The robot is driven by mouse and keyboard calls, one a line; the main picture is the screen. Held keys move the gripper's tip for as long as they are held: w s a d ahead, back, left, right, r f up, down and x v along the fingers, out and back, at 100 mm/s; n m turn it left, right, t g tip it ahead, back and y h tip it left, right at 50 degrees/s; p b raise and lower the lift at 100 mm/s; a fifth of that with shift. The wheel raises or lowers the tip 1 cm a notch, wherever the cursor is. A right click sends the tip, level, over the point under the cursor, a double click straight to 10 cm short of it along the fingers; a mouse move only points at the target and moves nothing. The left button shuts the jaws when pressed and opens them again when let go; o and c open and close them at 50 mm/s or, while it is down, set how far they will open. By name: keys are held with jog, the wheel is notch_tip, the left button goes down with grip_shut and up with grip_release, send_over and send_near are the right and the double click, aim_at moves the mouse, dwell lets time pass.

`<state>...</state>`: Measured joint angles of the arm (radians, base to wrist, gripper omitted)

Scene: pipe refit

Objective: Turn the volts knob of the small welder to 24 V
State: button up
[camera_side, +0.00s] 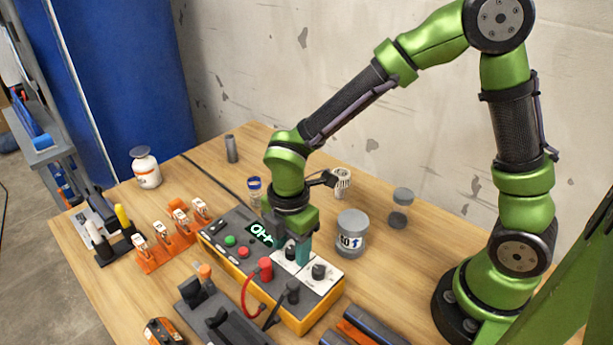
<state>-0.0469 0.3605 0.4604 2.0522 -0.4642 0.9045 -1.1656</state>
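The small welder (312,317) is a yellow and grey box on the wooden table, with a dark display (261,234) showing green characters that I cannot read for sure. Its white panel carries a black knob (319,271) at the right, standing free. A second dark knob (290,248) sits at the panel's left, largely hidden by my gripper. My gripper (297,250) points down over this left part of the panel, with a teal finger close to the knob. I cannot tell whether the fingers touch or hold it. The knob labels are too small to read.
Red (265,268) and black (292,291) plugs with cables stand on the welder's front. A grey jar (351,234) stands close behind it. Orange clip racks (155,253) are at left, a dark fixture (215,318) in front, and pipes (370,328) at lower right.

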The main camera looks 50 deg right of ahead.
grip_shut()
jog(key=shift+m, duration=0.3)
jog(key=m, duration=0.4)
jog(key=shift+m, duration=2)
jog(key=shift+o, duration=0.3)
grip_release()
